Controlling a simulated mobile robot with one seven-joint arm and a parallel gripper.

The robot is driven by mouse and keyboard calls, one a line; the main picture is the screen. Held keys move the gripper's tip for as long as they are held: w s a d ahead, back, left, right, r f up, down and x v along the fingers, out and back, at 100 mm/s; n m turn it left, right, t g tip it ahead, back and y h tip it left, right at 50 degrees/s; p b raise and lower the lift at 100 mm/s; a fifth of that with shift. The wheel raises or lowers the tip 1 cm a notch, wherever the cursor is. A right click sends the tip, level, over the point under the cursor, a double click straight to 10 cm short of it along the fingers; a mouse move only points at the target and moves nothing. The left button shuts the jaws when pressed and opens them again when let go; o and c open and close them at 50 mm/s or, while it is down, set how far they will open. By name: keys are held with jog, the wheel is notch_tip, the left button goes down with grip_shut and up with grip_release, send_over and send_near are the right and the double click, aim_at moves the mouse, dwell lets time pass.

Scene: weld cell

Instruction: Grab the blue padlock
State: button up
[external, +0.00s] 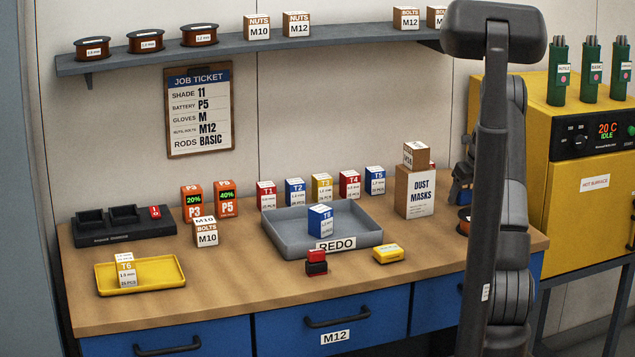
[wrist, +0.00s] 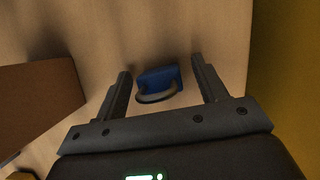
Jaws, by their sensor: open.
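The blue padlock (wrist: 159,77) lies on the wooden bench top in the wrist view. It has a blue body and a dark grey curved shackle facing my gripper. My gripper (wrist: 160,82) is open, with one finger on each side of the padlock. The padlock sits between the fingertips, and gaps show on both sides. I cannot tell the height of the fingers above the bench.
In the wrist view a brown box-like object (wrist: 38,100) stands left of my gripper. A yellow surface (wrist: 292,70) borders the right. The grey REDO tray (external: 285,238) is farther left.

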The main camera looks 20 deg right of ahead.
jog(key=c, duration=1.1)
jog(key=shift+r, duration=0.1)
